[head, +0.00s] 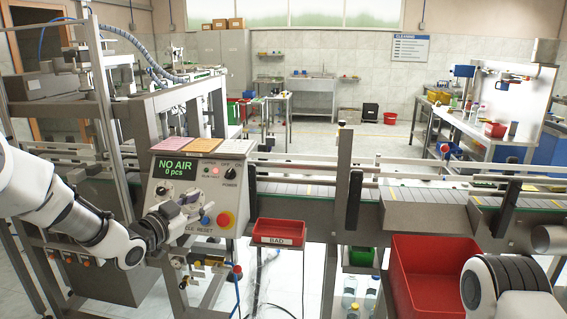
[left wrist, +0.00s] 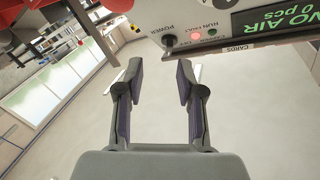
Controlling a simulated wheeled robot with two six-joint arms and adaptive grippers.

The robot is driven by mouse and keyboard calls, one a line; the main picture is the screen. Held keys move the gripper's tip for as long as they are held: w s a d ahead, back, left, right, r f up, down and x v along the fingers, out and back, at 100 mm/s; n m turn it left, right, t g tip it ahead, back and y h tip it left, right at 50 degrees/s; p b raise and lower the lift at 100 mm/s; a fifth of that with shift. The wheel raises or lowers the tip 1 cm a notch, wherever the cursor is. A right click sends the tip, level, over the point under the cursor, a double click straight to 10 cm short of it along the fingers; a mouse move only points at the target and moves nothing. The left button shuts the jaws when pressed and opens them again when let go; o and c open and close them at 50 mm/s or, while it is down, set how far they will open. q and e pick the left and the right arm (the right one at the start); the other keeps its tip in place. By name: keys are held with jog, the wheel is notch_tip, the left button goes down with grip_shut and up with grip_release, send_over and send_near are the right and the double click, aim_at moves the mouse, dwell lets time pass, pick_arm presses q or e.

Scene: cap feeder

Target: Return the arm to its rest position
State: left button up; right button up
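My left arm comes in from the left in the head view, and its gripper (head: 188,204) is in front of the lower part of the control box (head: 225,190). In the left wrist view the two fingers of this gripper (left wrist: 160,75) are apart with nothing between them. The box's display reads "NO AIR 0 pcs", and the display (left wrist: 280,17) also shows in the left wrist view. A lit red light and a POWER knob (left wrist: 169,41) show there too. Part of my right arm is at the lower right of the head view; its gripper is out of view.
A red bin marked BAD (head: 279,240) stands right of the control box. A larger red bin (head: 430,280) is in front of the conveyor (head: 425,213). A red button (head: 225,219) is on the box close to my left gripper. Open floor lies behind the conveyor.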

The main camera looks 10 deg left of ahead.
pick_arm(q)
jog(key=s+d+f+n+g+y, duration=0.1)
jog(key=s+d+f+g, duration=0.3)
jog(key=f, duration=0.7)
jog(key=s+f+n+g, duration=0.1)
jog(key=s+f, duration=0.5)
jog(key=f, duration=0.5)
jog(key=s+d+f+n+g+y, duration=0.1)
jog(key=s+d+f+g, duration=0.3)
jog(key=f, duration=0.7)
jog(key=s+a+f+n+g+y, duration=0.15)
jog(key=s+f, duration=0.35)
jog(key=s, duration=0.5)
jog(key=s+a+f+n+g+y, duration=0.1)
jog(key=s+f+g, duration=0.3)
jog(key=s, duration=0.7)
jog(key=s+a+n+g+y, duration=0.1)
jog(key=s+a+n, duration=0.2)
jog(key=s, duration=0.6)
jog(key=shift+s+n+g+y, duration=0.25)
jog(key=shift+n+g+y, duration=0.1)
jog(key=shift+n, duration=0.1)
jog(key=shift+w, duration=0.1)
